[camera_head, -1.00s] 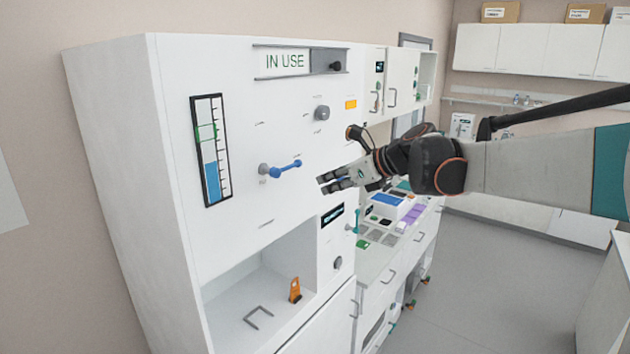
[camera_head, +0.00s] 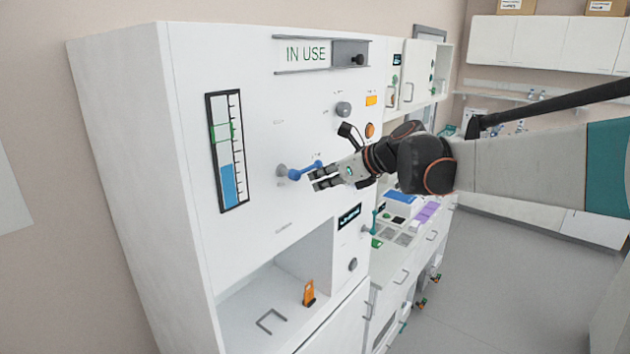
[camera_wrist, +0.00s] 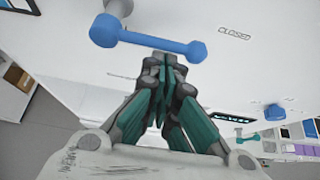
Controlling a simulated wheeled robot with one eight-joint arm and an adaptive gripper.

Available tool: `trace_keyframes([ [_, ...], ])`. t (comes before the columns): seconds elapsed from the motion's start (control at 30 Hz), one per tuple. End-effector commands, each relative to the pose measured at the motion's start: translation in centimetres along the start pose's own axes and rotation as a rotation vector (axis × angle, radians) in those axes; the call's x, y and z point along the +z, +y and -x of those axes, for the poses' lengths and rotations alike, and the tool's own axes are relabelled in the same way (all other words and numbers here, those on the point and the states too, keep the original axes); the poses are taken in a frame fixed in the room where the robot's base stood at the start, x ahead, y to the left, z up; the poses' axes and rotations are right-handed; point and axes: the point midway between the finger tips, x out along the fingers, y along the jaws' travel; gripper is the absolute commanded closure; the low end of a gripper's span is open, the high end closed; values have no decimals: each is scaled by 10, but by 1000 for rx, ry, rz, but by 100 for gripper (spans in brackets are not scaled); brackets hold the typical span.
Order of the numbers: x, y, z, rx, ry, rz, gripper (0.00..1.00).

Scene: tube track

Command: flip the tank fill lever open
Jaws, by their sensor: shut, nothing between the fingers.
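The blue fill lever (camera_head: 304,171) is on the white cabinet front, turning on a grey round hub (camera_head: 282,171). It points right and slightly up, with a ball at its free end. My gripper (camera_head: 314,179) is shut and empty, its fingertips close beside the lever's free end. In the wrist view the lever (camera_wrist: 150,39) crosses above the shut fingertips (camera_wrist: 164,58). I cannot tell whether they touch it. The tank gauge (camera_head: 227,152) left of the lever shows blue liquid below a green band.
The cabinet front also carries a grey knob (camera_head: 343,109), an orange button (camera_head: 370,130) and an "IN USE" sign (camera_head: 306,54). Below is an open niche with an orange clip (camera_head: 309,293). A counter with equipment stands behind the cabinet to the right. Open floor lies at right.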

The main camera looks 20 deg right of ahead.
Motion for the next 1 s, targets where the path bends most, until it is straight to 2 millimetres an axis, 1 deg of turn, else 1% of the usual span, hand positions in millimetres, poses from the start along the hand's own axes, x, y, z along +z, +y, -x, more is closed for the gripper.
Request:
trace_keyframes([
  [0.3, 0, 0, 0, -5, 0, 7, 100],
  [1.0, 6, -1, 3, -68, 0, 116, 100],
])
